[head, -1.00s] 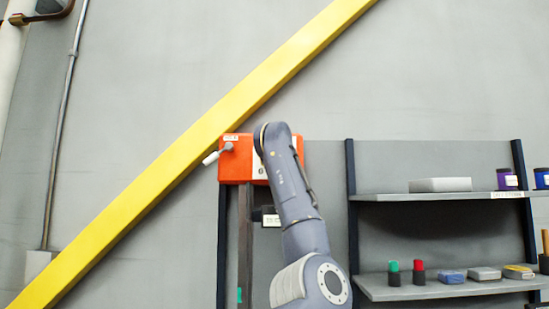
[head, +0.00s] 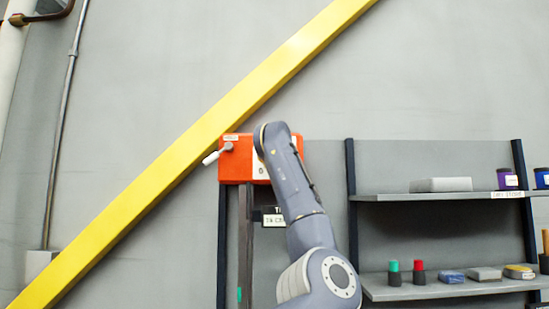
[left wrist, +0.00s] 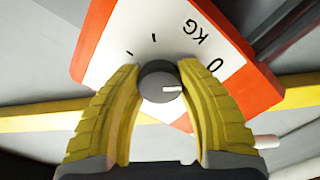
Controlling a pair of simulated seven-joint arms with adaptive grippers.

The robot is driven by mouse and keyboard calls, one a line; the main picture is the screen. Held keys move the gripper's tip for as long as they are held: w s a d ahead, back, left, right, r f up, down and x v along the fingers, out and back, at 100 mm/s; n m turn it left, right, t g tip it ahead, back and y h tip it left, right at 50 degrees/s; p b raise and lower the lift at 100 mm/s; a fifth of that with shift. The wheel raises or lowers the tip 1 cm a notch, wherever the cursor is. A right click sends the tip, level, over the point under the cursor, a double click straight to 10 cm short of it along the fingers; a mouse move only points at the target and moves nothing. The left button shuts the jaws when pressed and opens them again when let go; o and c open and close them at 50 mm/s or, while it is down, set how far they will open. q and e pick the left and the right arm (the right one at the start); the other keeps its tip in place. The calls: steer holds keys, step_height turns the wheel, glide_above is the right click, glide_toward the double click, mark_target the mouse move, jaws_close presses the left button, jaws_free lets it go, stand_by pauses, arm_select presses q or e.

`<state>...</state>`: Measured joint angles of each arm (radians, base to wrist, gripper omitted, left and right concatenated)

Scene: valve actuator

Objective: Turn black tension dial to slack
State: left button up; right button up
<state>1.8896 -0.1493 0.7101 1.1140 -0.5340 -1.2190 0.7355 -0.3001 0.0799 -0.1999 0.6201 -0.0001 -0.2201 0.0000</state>
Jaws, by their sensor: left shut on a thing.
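The black tension dial (left wrist: 155,88) is a small round dark knob on a white scale plate (left wrist: 110,45) with tick marks, "KG" and "0". Its white pointer mark points to the right in the left wrist view, below the "0". My left gripper (left wrist: 162,73) has its two yellow fingers closed on opposite sides of the dial. In the head view, my arm covers the dial and gripper, in front of the orange box (head: 236,167) that carries the plate. My right gripper is in neither view.
A shelf (head: 440,196) with small items stands to the right. A yellow beam (head: 150,200) crosses the wall diagonally.

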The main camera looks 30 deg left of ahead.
arm_select(q)
steer(key=shift+s+r, duration=0.2)
steer(key=shift+r, duration=0.15)
steer(key=o, duration=1.3)
steer(key=shift+w+f, duration=0.1)
steer(key=shift+f, duration=0.15)
steer(key=v, duration=1.2)
